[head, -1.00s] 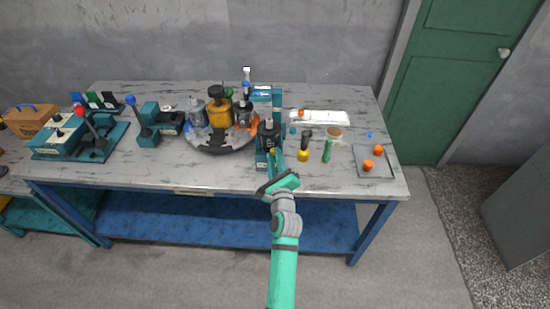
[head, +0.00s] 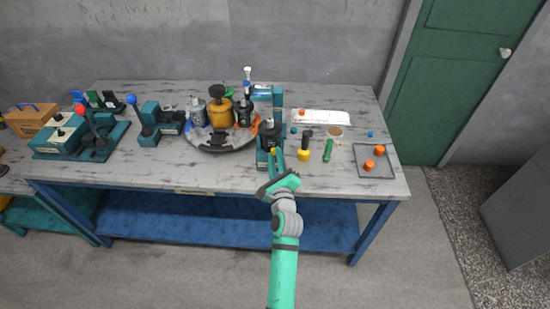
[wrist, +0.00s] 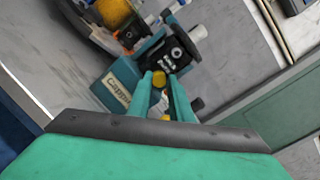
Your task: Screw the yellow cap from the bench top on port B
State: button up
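The face has round openings and small white marks too small to read, so port B cannot be picked out. In the head view my gripper (head: 275,160) is at the front of the motor (head: 269,132), which is on a teal stand (head: 278,100). The stand's label (wrist: 122,84) begins "Capp".
A round tray (head: 222,148) with bottles stands left of the stand. A yellow-and-black item (head: 304,150) and a green cylinder (head: 328,150) stand close on the right. A square mat (head: 362,157) holds orange pieces. The bench's front strip is mostly clear.

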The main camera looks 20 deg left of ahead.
jog(key=shift+s+d+f, duration=0.1)
jog(key=shift+d+f, duration=0.1)
jog(key=shift+f, duration=0.3)
jog(key=shift+s+d+f, duration=0.1)
jog(key=shift+d+f, duration=0.05)
jog(key=shift+f, duration=0.35)
jog(key=shift+s+d, duration=0.25)
jog(key=shift+s, duration=0.15)
jog(key=shift+s+d+r, duration=0.15)
jog(key=shift+s+r, duration=0.1)
jog(key=shift+s, duration=0.25)
jog(key=shift+s+d+r, duration=0.1)
jog(key=shift+s+r, duration=0.15)
jog(key=shift+s, duration=0.2)
jog(key=o, duration=0.5)
jog(key=shift+s, duration=0.1)
jog(key=shift+v, duration=2.95)
